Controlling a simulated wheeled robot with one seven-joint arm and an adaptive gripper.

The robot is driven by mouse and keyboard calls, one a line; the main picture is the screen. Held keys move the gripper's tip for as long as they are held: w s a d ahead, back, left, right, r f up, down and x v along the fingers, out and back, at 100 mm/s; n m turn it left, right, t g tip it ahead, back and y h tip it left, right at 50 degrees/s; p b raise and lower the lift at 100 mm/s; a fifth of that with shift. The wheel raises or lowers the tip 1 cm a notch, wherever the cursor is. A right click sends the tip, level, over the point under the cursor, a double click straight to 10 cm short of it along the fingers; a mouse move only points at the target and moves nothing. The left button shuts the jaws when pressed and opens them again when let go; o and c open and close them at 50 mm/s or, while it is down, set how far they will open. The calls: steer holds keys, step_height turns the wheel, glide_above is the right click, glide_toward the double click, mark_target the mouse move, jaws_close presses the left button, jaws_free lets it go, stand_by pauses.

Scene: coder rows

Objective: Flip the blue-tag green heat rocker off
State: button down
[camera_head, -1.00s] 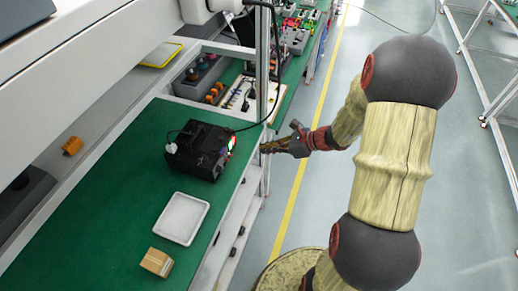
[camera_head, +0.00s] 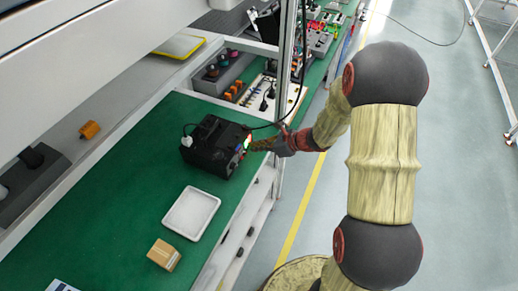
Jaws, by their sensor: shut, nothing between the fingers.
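A black box-shaped machine (camera_head: 214,147), the coder, stands on the green bench top. Its right-hand face carries a small lit green spot (camera_head: 248,142) and a little red; the separate rockers and any blue tag are too small to make out. My gripper (camera_head: 254,145) is shut and empty. Its tip is right at that face, beside the green spot. I cannot tell whether it touches the machine.
A white tray (camera_head: 168,221) and a small cardboard box (camera_head: 163,254) lie on the bench in front of the machine.

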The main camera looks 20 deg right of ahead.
steer(key=shift+r, duration=0.1)
steer(key=r+p, duration=0.1)
steer(key=p, duration=0.2)
steer(key=shift+w+a+g+h+p, duration=0.3)
steer(key=shift+a+g+h+p, duration=0.05)
steer(key=shift+g+h, duration=0.05)
steer(key=shift+f+b, duration=0.35)
steer(key=shift+b, duration=0.05)
steer(key=shift+d, duration=0.1)
steer(key=shift+r+p, duration=0.55)
steer(key=shift+r, duration=0.25)
